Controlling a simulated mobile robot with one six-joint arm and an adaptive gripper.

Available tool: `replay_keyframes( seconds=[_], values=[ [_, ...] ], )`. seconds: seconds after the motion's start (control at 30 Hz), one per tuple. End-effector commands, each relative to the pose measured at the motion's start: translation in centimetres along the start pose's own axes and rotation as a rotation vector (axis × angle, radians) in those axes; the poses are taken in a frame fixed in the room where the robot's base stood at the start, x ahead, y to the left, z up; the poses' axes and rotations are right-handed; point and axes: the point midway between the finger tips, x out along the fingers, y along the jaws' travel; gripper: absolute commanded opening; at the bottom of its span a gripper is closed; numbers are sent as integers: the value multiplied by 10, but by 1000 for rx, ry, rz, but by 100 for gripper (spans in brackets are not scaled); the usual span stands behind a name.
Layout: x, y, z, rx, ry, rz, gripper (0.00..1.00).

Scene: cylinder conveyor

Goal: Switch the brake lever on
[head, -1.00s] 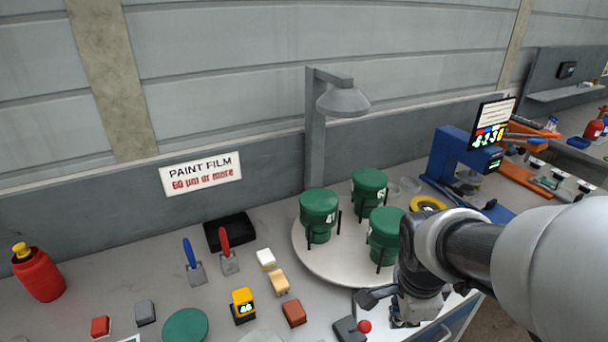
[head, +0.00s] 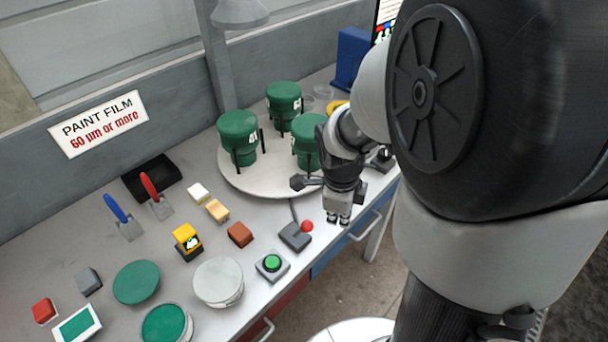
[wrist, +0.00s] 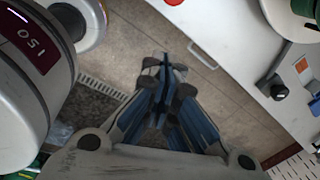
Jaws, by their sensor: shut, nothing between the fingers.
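The lever (head: 294,238) is a small dark grey box with a red ball knob (head: 306,226), near the table's front edge in the head view. The knob is on the box's right side. I cannot tell which position the lever is in. My gripper (head: 338,219) is just right of the knob, apart from it, pointing down near the table's front edge. In the wrist view my gripper (wrist: 163,68) has its blue-grey fingers together and empty, with floor tiles behind them. A red piece (wrist: 173,2), likely the knob, is cut off at the top there.
A pale turntable (head: 235,176) with green canisters (head: 238,132) stands behind the lever. A green button box (head: 272,265) and a brown block (head: 240,234) are to its left. A drawer handle (head: 365,226) is at the table's front. Floor is open beyond the edge.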

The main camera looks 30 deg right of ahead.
Motion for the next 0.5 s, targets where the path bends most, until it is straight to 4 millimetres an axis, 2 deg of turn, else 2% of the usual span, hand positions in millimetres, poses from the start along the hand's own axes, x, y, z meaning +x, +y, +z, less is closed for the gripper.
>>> replay_keyframes(
  seconds=[0.4, 0.43, 0.5],
  values=[
    [90, 2, -1, 0, 3, 5, 0],
    [95, 2, -1, 0, 2, 5, 0],
    [84, 0, 15, -6, -2, -2, 0]
  ],
)
